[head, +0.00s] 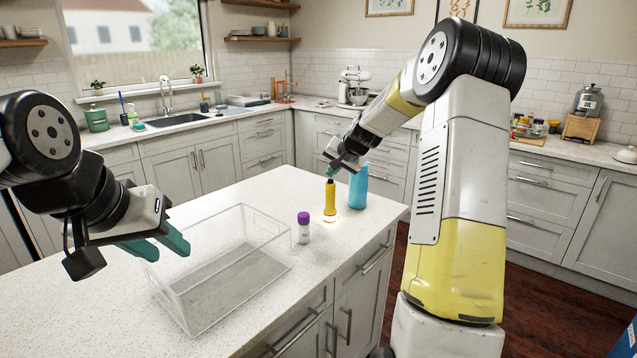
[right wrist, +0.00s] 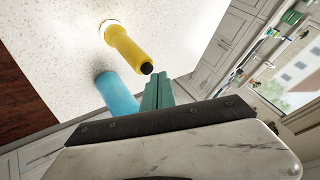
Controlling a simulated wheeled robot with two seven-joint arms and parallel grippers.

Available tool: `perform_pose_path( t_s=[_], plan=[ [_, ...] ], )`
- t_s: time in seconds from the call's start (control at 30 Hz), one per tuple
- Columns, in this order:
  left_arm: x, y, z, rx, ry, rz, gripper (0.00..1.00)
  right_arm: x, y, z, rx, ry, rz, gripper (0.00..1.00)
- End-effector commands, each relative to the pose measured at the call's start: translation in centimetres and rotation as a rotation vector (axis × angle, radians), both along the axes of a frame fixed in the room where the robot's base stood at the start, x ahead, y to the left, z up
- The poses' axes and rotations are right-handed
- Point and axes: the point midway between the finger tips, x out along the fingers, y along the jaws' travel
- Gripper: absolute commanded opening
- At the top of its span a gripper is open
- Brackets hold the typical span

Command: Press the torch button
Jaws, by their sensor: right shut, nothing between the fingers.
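A yellow torch (head: 330,199) stands upright, head down, on the island counter. A bright glow lies on the counter around its base. In the right wrist view the torch (right wrist: 128,45) shows its black end (right wrist: 147,68) towards my gripper. My right gripper (head: 331,173) is shut and empty, just above the torch's top in the head view. In the right wrist view its green fingertips (right wrist: 160,76) are close beside the black end; I cannot tell whether they touch. My left gripper (head: 166,243) is open and empty above the left of the clear bin.
A blue bottle (head: 358,187) stands right behind the torch and also shows in the right wrist view (right wrist: 117,92). A purple-capped jar (head: 304,228) stands in front of the torch. A clear bin (head: 237,297) sits to the left. The counter's far left is free.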

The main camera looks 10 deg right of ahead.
Motion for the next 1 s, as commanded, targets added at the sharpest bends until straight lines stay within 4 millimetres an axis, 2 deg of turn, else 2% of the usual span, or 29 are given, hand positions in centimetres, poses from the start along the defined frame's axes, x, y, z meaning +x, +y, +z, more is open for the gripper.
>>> perform_pose_path(
  t_s=[0.53,1.0],
  plan=[
    [0.0,0.0,0.0,0.0,0.0,0.0,0.36,-0.01,0.0,-0.03,0.0,0.0,0.0,0.0],
    [0.0,0.0,0.0,0.0,0.0,0.0,0.36,-0.03,0.01,-0.94,0.0,0.001,0.001,0.0]
  ],
)
